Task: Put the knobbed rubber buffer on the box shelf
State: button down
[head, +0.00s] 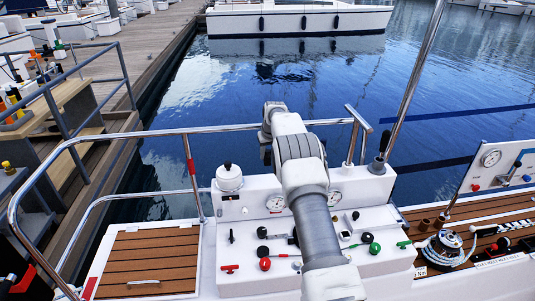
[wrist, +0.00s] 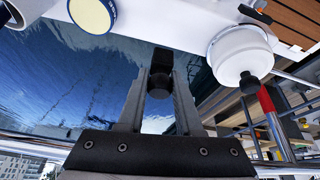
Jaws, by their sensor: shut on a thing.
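My gripper (wrist: 161,82) is shut on a dark, rounded piece (wrist: 160,70), which I take to be the knobbed rubber buffer. The piece sits between the fingertips, with a blocky end and a rounder part showing in the wrist view. Water lies behind it. In the head view my arm reaches over the white console, and its far end hides the fingers and the held piece. A tan wooden shelf unit (head: 68,100) stands at the left by the dock; I cannot tell whether it is the box shelf.
A white domed fitting with a black knob (head: 229,178) stands on the console, close on the right in the wrist view (wrist: 240,52). Steel rails (head: 110,138) run between the console and the shelf unit. Gauges, levers and coloured knobs cover the console. Open water lies beyond.

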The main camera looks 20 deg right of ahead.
aim_at(268, 165)
jog(key=shift+f+b, duration=2.35)
jog(key=shift+f, duration=1.3)
jog(key=shift+f+b, duration=0.3)
jog(key=shift+f, duration=0.05)
jog(key=shift+c, duration=0.9)
grip_release()
jog(key=b+v, duration=0.1)
jog(key=v, duration=1.6)
jog(key=shift+r, duration=0.3)
